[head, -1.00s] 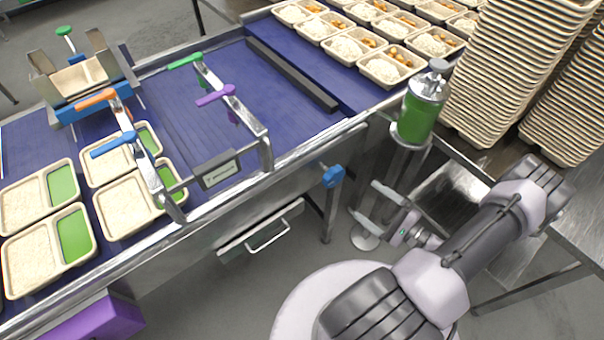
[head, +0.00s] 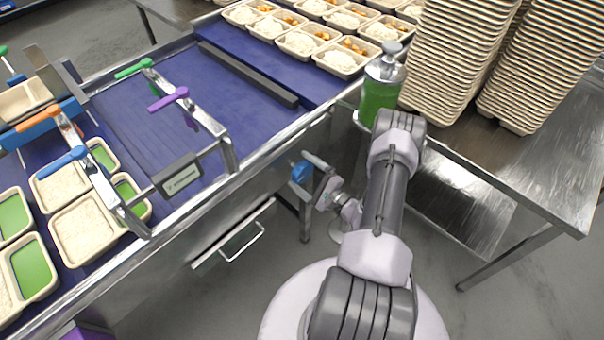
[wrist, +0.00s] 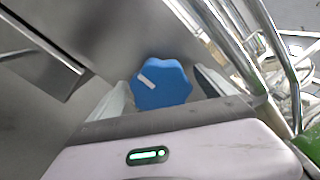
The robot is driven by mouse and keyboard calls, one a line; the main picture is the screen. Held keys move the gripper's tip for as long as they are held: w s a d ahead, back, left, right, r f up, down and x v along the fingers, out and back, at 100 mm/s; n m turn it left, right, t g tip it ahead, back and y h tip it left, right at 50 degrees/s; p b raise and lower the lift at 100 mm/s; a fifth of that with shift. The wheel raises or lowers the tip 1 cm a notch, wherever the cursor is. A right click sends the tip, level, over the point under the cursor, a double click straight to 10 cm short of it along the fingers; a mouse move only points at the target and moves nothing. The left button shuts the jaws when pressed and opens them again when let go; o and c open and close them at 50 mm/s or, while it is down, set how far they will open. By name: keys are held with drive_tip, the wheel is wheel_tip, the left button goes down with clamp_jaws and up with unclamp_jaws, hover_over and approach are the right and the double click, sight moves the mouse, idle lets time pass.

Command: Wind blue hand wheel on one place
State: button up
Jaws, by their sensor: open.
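The blue hand wheel (head: 302,170) sits on the side of the conveyor frame, below its edge. In the wrist view the lobed blue wheel (wrist: 160,84) faces me, with a white mark pointing to the upper left. My gripper (head: 310,178) is at the wheel, and its open fingers show on either side of it in the wrist view (wrist: 162,95). I cannot tell whether the fingers touch the wheel.
A drawer handle (head: 243,243) juts from the conveyor's side left of the wheel. A green dispenser bottle (head: 381,88) stands behind my arm. Tall tray stacks (head: 458,60) are on the steel table (head: 545,170). Metal tubes (wrist: 228,45) run close right of the wheel.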

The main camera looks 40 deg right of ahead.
drive_tip(key=shift+w, duration=0.1)
drive_tip(key=c, duration=1.4)
